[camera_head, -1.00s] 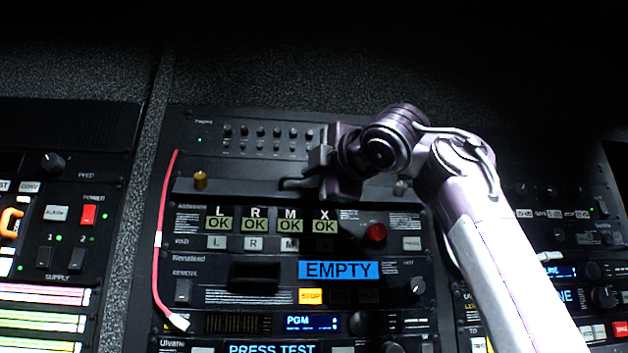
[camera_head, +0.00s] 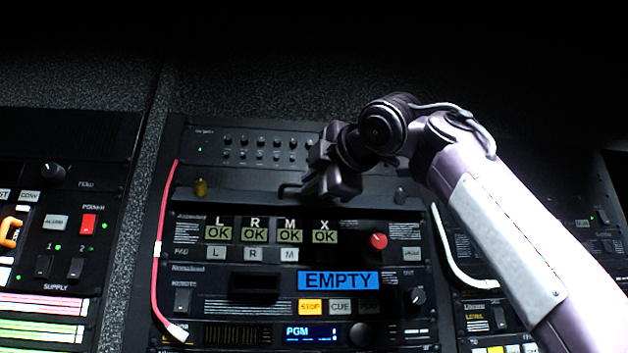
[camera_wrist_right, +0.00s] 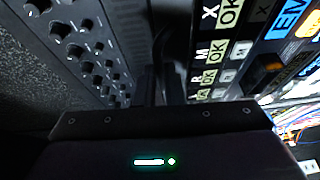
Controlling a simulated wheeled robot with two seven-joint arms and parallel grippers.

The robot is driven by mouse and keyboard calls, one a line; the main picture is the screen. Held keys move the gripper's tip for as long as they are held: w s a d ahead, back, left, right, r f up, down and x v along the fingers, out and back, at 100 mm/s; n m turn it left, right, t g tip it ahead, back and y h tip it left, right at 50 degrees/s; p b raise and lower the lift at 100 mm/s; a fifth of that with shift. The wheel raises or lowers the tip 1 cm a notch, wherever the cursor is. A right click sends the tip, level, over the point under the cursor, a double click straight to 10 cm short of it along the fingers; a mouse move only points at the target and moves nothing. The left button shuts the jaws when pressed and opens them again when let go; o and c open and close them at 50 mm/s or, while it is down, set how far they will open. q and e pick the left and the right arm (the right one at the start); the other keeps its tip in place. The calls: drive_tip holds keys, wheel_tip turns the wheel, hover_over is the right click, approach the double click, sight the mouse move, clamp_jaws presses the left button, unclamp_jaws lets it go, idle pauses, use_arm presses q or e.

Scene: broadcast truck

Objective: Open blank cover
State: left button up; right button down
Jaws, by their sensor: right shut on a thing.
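The blank cover (camera_head: 245,196) is a dark, plain strip across the middle rack, below the row of small knobs and above the OK displays. A dark handle (camera_head: 289,189) sticks out at its middle. My right gripper (camera_head: 318,186) reaches in from the right and is shut on the handle. In the wrist view the dark fingers (camera_wrist_right: 165,75) point in between the knob row and the displays. The grip itself is dark and partly hidden there. I cannot tell whether the cover stands off the rack. My left gripper is not in view.
A brass thumbscrew (camera_head: 200,187) stands at the cover's left end and a grey one (camera_head: 401,196) at its right. A red cable (camera_head: 158,250) hangs down the rack's left side and a white cable (camera_head: 452,255) on the right. A red knob (camera_head: 378,241) sits below the gripper.

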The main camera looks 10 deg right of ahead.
drive_tip(key=c, duration=1.5)
unclamp_jaws()
drive_tip(key=shift+w+a, duration=0.1)
drive_tip(key=shift+a, duration=0.05)
drive_tip(key=b+v, duration=0.3)
drive_tip(key=v, duration=0.5)
drive_tip(key=shift+w, duration=0.15)
